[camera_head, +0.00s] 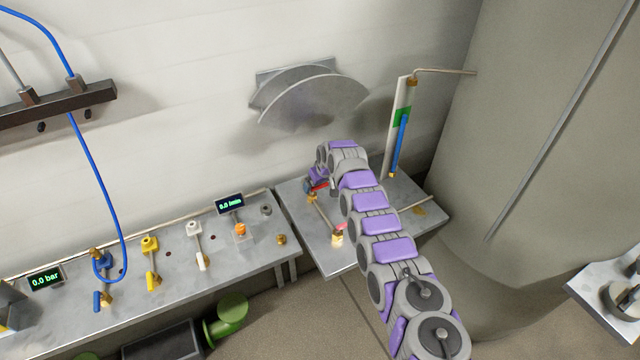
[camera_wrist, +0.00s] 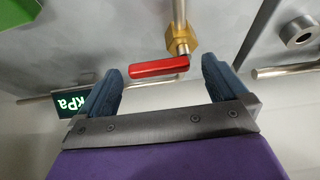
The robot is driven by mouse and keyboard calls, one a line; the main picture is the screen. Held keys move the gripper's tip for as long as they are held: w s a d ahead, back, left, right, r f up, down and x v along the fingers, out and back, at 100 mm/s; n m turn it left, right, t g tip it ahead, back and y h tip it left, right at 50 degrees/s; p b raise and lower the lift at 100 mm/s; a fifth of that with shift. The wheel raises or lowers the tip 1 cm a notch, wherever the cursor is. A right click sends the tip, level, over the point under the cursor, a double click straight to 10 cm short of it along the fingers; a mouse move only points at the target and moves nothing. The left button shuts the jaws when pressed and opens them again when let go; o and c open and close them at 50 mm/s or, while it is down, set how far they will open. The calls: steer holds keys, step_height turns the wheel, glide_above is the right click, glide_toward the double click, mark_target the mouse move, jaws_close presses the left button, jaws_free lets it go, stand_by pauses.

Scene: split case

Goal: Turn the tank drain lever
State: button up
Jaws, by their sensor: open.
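A red lever (camera_wrist: 160,67) on a brass valve fitting (camera_wrist: 181,40) shows in the wrist view, with a metal pipe running up from it. My gripper (camera_wrist: 162,65) is open, with one blue-grey finger on each side of the red lever. The lever lies across the gap between the fingertips, and I see no clear contact. In the head view the red lever (camera_head: 320,187) shows beside my gripper at the far left part of the small metal table (camera_head: 325,258). My arm hides part of that table. I cannot tell from a label which valve is the tank drain.
A second brass valve with a pinkish handle (camera_head: 341,228) stands nearer on the table. A blue tube (camera_head: 400,143) rises at the back, beside the large tank (camera_head: 540,130). A bench with several valves (camera_head: 150,265) is at left. A kPa display (camera_wrist: 75,102) is close to the left finger.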

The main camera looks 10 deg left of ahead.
steer(key=shift+d, duration=0.1)
steer(key=shift+s+d+r, duration=0.2)
steer(key=shift+r, duration=0.4)
steer(key=p+v, duration=0.3)
steer(key=v, duration=1.3)
steer(key=shift+a, duration=0.15)
